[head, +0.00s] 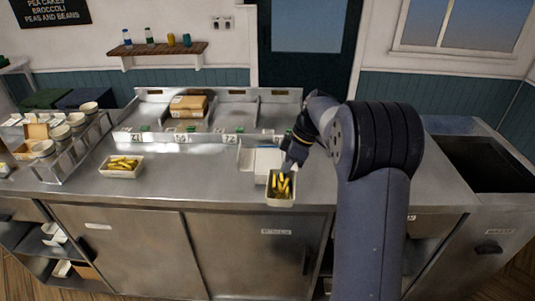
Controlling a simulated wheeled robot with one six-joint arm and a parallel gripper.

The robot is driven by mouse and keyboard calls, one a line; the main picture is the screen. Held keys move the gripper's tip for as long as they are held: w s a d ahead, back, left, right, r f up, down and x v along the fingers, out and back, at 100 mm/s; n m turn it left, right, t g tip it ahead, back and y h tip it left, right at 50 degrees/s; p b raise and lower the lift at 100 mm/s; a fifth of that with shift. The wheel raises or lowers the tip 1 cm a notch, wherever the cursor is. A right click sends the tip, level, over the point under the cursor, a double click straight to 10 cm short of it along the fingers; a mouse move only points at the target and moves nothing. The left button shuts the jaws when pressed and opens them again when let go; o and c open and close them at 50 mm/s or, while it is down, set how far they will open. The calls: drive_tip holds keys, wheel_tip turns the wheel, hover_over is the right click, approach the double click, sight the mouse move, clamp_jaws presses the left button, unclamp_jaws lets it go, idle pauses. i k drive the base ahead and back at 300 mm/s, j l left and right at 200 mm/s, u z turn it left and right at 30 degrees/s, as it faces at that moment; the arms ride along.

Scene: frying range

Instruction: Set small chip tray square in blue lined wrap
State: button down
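A small pale tray of yellow chips (281,202) is near the counter's front edge, right of the middle. My gripper (288,167) is at its back rim and seems to touch it. The fingertips are small and dark, so I cannot tell whether they are closed on the rim. I also cannot tell whether the tray rests on the counter or is slightly raised. White sheets (267,158) lie just behind the tray, in or beside a metal holder, partly hidden by my arm. No blue lines can be made out on them. A second, wider chip tray (122,173) stands at the left.
A metal rack with several white cups (60,132) stands at the far left. A raised metal divider with compartments (222,139) runs along the back, holding brown boxes (188,104). Bare counter (195,180) lies between the two chip trays. A dark basin (490,162) is at the right.

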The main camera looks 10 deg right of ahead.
sight(269, 159)
drive_tip(key=i, duration=0.85)
